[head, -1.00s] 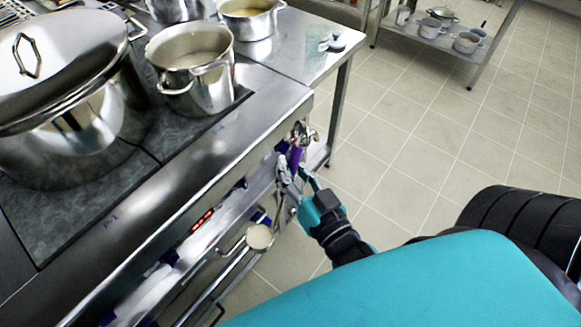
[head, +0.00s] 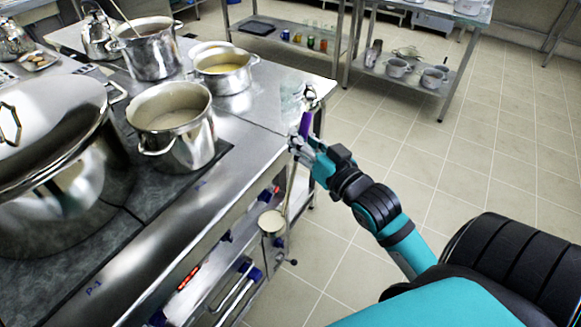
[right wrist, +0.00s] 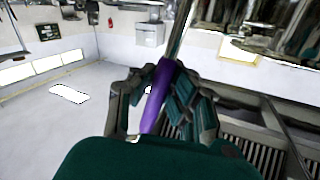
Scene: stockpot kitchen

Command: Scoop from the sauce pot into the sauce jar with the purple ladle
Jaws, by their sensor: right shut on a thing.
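My right gripper (head: 301,145) is shut on the purple handle of the ladle (head: 305,124), just off the counter's right edge. In the right wrist view the purple handle (right wrist: 156,98) lies between the fingers, with a metal shaft beyond it. The ladle's round bowl (head: 271,221) hangs below, beside the stove front, and looks cream inside. A steel pot of cream-coloured contents (head: 168,118) stands on the stove; another with yellow contents (head: 224,79) stands behind it. I cannot tell which is the sauce pot. A clear glass jar (head: 290,95) seems to stand near the counter corner. My left gripper is out of view.
A large lidded stockpot (head: 50,140) fills the left of the stove. A tall pot (head: 147,50) with a utensil in it stands at the back. The stove front and counter edge (head: 225,190) lie beside the ladle. Floor to the right is clear.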

